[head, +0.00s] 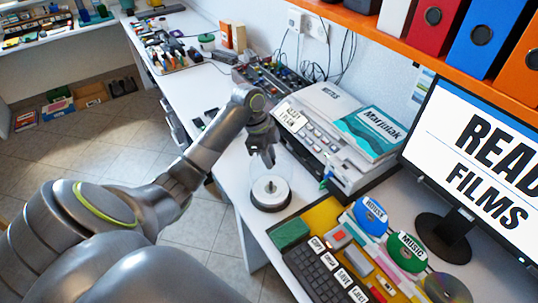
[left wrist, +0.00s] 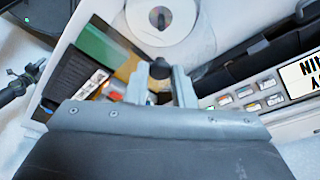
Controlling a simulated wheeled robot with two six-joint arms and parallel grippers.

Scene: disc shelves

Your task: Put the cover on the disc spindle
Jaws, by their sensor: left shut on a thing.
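The disc spindle (head: 270,191) stands on the white desk, with pale discs around its post and a dark base. In the left wrist view its top disc and post (left wrist: 166,18) show past my fingers. My left gripper (head: 267,158) points down above the spindle. It is shut on the dark knob (left wrist: 160,69) of the clear cover (head: 284,170). The cover's see-through wall shows faintly around and above the discs. I cannot tell whether its lower rim touches the base. My right gripper is not in view.
A grey machine with a magazine (head: 369,133) stands behind the spindle. A keyboard (head: 324,272), a green MUSIC disc holder (head: 407,250), a blue HOUSE one (head: 370,215) and a monitor (head: 477,145) are to the right. Bare desk (head: 233,183) lies left of the spindle.

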